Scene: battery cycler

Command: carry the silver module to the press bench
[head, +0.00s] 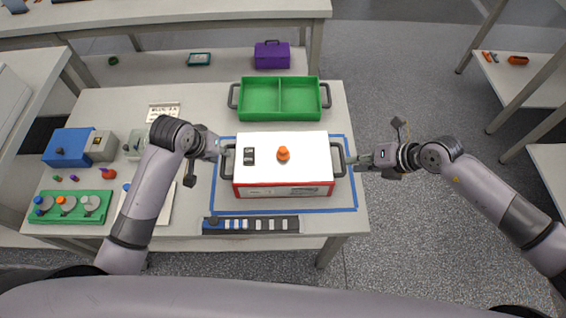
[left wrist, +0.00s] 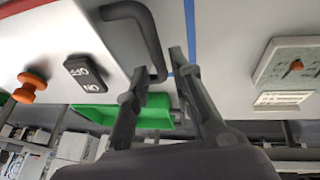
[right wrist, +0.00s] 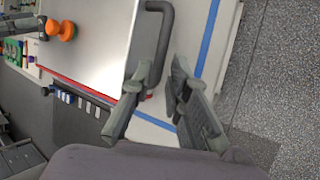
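The silver module (head: 305,160) is a pale-topped box with red trim, an orange knob (head: 283,153), a dark switch and a dark handle at each side. It sits on the table inside a blue tape outline. My left gripper (head: 223,150) is open at the left handle (left wrist: 151,38); in the left wrist view the handle's lower end shows between the fingertips. My right gripper (head: 352,160) is open at the right handle (right wrist: 165,40), which passes between its fingertips in the right wrist view. Contact with either handle is not clear. I cannot tell which surface is the press bench.
A green divided tray (head: 279,118) stands behind the module, a purple box (head: 272,55) farther back. A dark strip with pale pieces (head: 250,226) lies in front. A green board (head: 70,207) and a blue box (head: 66,148) are at left. Open floor (head: 420,90) lies right.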

